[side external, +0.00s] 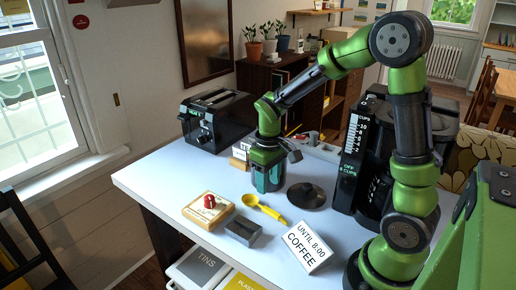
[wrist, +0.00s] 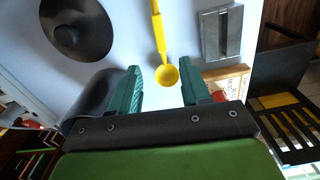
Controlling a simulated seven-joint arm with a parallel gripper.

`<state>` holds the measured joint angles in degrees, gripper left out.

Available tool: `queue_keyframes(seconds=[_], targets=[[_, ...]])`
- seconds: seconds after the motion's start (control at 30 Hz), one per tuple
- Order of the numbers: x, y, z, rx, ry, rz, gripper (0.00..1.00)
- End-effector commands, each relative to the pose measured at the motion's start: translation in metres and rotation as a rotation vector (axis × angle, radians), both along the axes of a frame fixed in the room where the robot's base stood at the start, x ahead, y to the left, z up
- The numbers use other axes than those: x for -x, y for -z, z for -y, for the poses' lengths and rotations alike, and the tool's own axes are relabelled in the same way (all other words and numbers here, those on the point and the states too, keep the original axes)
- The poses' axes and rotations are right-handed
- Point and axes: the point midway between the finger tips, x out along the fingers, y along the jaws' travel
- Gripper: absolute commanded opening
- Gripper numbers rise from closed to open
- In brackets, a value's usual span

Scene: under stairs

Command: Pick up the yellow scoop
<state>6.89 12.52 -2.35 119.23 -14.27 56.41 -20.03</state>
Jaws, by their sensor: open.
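The yellow scoop (side external: 251,201) lies on the white table, its handle pointing toward the front right. In the wrist view its round bowl (wrist: 168,77) shows between the two green fingers, and its handle runs away to the top edge. My gripper (side external: 268,184) is open and empty, pointing down just behind the scoop in the side view. In the wrist view my gripper (wrist: 162,76) has one finger to each side of the bowl, both apart from it. The height of the fingertips above the scoop is hard to tell.
A black lid (side external: 306,195) lies right of the scoop. A toaster (side external: 215,120) and a coffee machine (side external: 366,150) stand behind. A dark rounded object (wrist: 92,94) is close beside one finger.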

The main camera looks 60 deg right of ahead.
Motion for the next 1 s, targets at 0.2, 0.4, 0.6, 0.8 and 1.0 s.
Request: queue_keyframes(seconds=[0.2, 0.4, 0.6, 0.8, 1.0], targets=[[0.001, 0.032, 0.0, -0.001, 0.002, -0.002, 0.47], [0.002, 0.046, -0.001, -0.001, 0.002, -0.003, 0.47], [0.006, 0.077, -0.002, -0.001, 0.002, -0.005, 0.47], [0.005, 0.089, -0.002, -0.001, 0.003, 0.001, 0.47], [0.005, 0.089, -0.002, -0.001, 0.003, 0.002, 0.44]])
